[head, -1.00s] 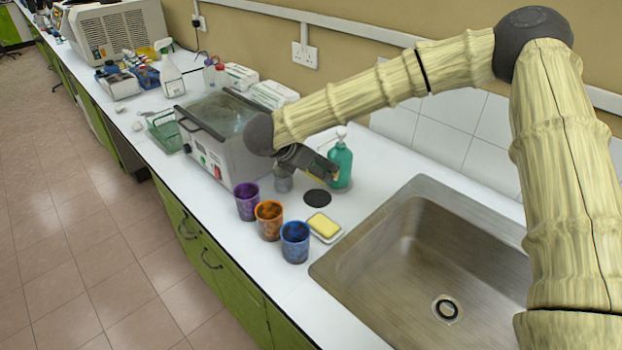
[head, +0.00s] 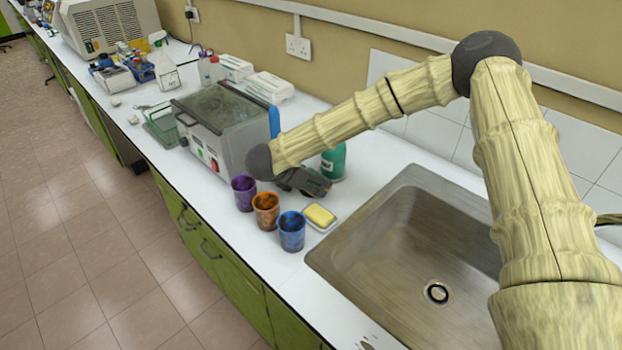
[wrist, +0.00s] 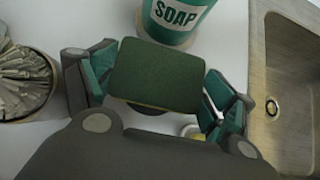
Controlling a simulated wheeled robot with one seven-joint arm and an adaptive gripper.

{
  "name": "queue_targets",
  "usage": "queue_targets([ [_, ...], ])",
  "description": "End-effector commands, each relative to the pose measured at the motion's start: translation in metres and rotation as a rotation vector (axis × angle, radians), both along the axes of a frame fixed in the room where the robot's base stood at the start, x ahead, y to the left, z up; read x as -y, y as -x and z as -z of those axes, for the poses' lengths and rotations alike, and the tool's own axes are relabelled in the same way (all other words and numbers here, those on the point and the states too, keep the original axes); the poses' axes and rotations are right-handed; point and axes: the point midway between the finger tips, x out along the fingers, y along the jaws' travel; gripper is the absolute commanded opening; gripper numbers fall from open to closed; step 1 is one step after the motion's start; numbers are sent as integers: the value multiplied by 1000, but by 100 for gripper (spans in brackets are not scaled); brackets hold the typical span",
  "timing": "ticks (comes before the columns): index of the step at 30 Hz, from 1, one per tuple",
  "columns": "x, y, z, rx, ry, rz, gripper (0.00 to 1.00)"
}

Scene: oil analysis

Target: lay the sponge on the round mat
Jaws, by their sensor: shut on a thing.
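The sponge (wrist: 155,75), with a dark green face and a thin yellowish edge, is between the fingers of my gripper (wrist: 158,92). The gripper is shut on it from both sides, and the sponge lies about flat. In the head view my gripper (head: 312,184) is low over the counter, in front of the green soap bottle, and the sponge cannot be made out there. The round mat is hidden by my gripper in the head view. In the wrist view a dark curved edge of the mat (wrist: 148,109) shows just under the sponge. Whether they touch, I cannot tell.
The soap bottle (head: 334,163) stands close behind the gripper. A yellow block on a white dish (head: 320,217) lies in front. Purple (head: 244,193), orange (head: 266,211) and blue (head: 292,231) cups stand front left. The sink (head: 345,268) is right, the grey bath (head: 222,130) left.

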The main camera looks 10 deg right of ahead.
Motion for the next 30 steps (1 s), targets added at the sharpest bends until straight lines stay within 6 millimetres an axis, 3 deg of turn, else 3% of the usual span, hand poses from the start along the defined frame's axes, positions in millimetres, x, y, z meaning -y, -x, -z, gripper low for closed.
queue_targets([
  [7, 0, 0, 3, 1, 0, 1, 74],
  [8, 0, 0, 3, 1, 0, 1, 89],
  [9, 0, 0, 2, 1, 1, 0, 93],
  [23, -4, 2, -1, 2, 0, -1, 93],
  [30, -26, 16, -25, 2, 0, -4, 93],
])
